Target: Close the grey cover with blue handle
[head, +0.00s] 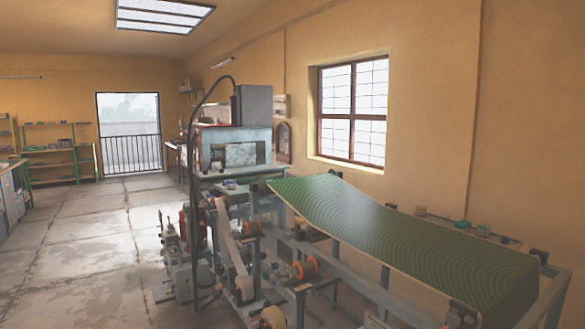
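The plate press machine (232,150) stands in the middle of the head view, a little way off. Its upper housing is pale grey-blue with a dark opening or window in front. A taller grey box (254,105) sits on top of it. I cannot make out a blue handle, and I cannot tell which panel is the grey cover or whether it is open. Neither of my grippers is in view.
A green conveyor belt (400,235) slopes from the machine toward the lower right. Open concrete floor (95,255) lies to the left. Green shelves (58,150) stand at the far left.

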